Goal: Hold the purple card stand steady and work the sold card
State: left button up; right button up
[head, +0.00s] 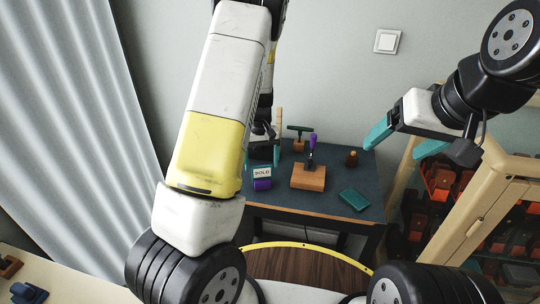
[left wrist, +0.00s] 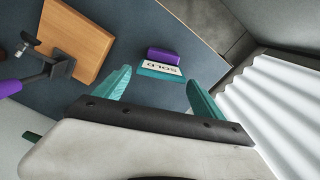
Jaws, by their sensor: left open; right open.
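The purple card stand (head: 262,185) sits on the dark table near its left front edge, with the white SOLD card (head: 262,173) showing above it. In the left wrist view the purple stand (left wrist: 164,54) lies just beyond my fingertips, and the SOLD card (left wrist: 160,69) reads upside down with a teal edge. My left gripper (left wrist: 160,76) is open, its teal fingers to either side of the card with clear gaps. My right gripper (head: 404,141) is open and empty, raised right of the table.
A wooden block (head: 308,178) with a purple-handled press stands right of the card stand. Behind are a teal-topped wooden stamp (head: 299,143) and a small brown object (head: 352,159). A teal pad (head: 354,200) lies front right. A cabinet (head: 480,215) stands at right.

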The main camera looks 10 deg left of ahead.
aim_at(263, 180)
pick_arm(q)
jog(key=shift+s+d+r, duration=0.25)
jog(key=shift+s+r, duration=0.85)
jog(key=shift+s, duration=0.15)
jog(key=shift+w+d+f, duration=0.1)
jog(key=shift+w+f, duration=0.05)
jog(key=shift+f, duration=0.45)
jog(key=shift+w+f, duration=0.15)
jog(key=shift+f, duration=3.9)
jog(key=c, duration=1.2)
jog(key=o, duration=1.2)
